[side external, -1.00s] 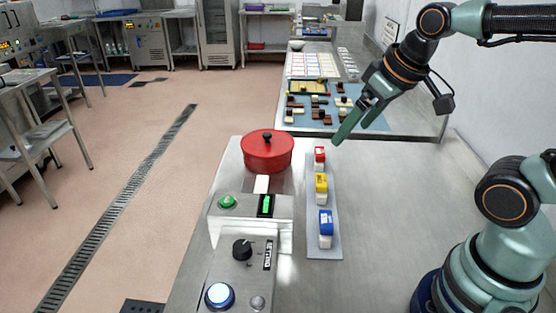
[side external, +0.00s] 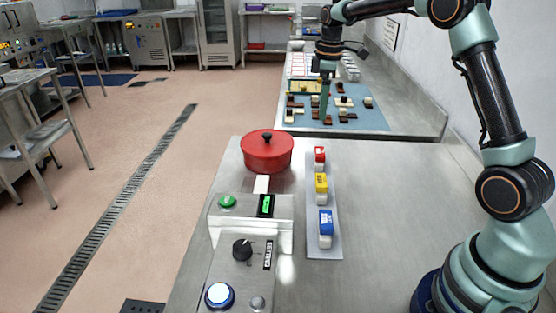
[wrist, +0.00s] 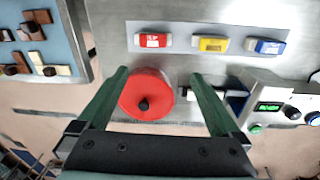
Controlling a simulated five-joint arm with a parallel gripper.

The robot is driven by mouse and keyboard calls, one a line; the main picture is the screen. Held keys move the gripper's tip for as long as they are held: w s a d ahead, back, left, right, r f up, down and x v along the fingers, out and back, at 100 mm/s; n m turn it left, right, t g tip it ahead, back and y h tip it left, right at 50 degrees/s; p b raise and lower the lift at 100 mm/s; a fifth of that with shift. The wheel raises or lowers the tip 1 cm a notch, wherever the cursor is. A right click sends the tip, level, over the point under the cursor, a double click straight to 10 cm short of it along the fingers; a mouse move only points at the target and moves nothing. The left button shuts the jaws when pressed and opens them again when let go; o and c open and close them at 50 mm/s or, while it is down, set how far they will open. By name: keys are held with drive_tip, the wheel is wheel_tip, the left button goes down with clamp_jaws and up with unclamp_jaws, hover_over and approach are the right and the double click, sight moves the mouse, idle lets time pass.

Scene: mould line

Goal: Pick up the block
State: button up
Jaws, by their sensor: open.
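Several small brown and white blocks (side external: 368,102) lie on a blue mat (side external: 377,121) on the far bench; some show at the left of the wrist view (wrist: 49,71). Three white blocks with coloured tops stand in a row on a grey strip (side external: 312,248): red (side external: 319,155), yellow (side external: 321,182) and blue (side external: 326,218). Which block is meant cannot be told. My gripper (wrist: 160,75) is open and empty, pointing down. In the side view it overlaps the blue mat; in the wrist view the red pot shows between its fingers. Its height is unclear.
A lidded red pot (side external: 268,154) stands left of the strip. Nearby are a control box with a green button (side external: 227,202) and a panel with a black knob (side external: 242,249). The bench right of the strip is clear. A wall stands along the right.

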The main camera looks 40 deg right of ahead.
sight(320, 151)
drive_tip(key=shift+n+g, duration=0.3)
drive_tip(key=shift+n, duration=0.3)
drive_tip(key=f, duration=0.5)
drive_tip(key=w+d+f, duration=0.1)
drive_tip(key=f, duration=0.4)
drive_tip(key=d+f, duration=0.1)
drive_tip(key=f, duration=0.4)
drive_tip(key=shift+w+d+f, duration=0.1)
drive_tip(key=shift+w+f, duration=0.05)
drive_tip(key=shift+f, duration=0.25)
drive_tip(key=c, duration=1.2)
drive_tip(key=shift+c, duration=0.2)
drive_tip(key=shift+r, duration=0.15)
